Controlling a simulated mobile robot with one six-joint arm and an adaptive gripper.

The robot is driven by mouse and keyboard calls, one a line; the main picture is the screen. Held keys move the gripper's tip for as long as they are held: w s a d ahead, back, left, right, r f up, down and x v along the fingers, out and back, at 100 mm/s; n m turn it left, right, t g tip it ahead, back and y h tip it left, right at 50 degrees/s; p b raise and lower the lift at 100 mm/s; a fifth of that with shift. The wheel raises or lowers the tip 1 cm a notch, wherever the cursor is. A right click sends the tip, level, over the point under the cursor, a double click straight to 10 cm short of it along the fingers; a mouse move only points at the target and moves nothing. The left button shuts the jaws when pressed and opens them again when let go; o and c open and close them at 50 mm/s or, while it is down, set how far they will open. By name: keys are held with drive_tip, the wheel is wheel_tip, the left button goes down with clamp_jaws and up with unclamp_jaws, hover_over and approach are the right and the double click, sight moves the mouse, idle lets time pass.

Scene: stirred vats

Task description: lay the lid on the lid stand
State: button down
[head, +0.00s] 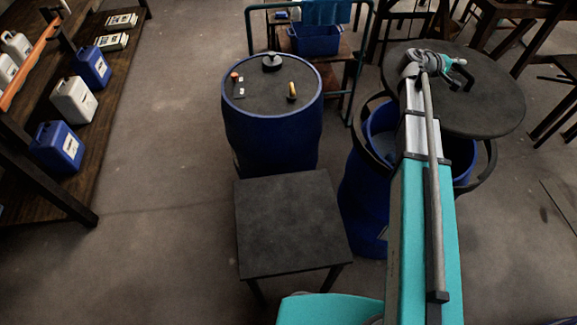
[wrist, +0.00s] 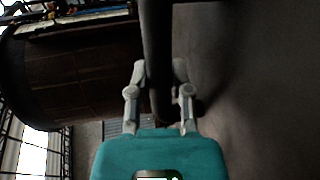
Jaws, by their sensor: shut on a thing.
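The lid (head: 490,110) is a large dark round disc at the right of the head view. It hangs over the far side of an open blue vat (head: 362,205), apart from its rim as far as I can tell. My gripper (head: 466,80) is above the lid. In the wrist view its fingers (wrist: 158,92) are shut around a dark upright bar (wrist: 155,45), which seems to be the lid's handle. A low, dark square-topped table (head: 290,222), apparently the lid stand, is left of the vat and its top is bare.
A closed blue drum (head: 272,135) behind the square table carries a few small items. A shelf (head: 105,120) with several jugs stands at the left. A cart with a blue bin (head: 317,40) is behind the drum. Wooden furniture (head: 535,45) is close at the back right. Floor is free left of the drum.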

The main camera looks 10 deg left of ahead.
wheel_tip(320, 180, up, 10)
drive_tip(key=p, duration=0.8)
drive_tip(key=shift+f, duration=0.25)
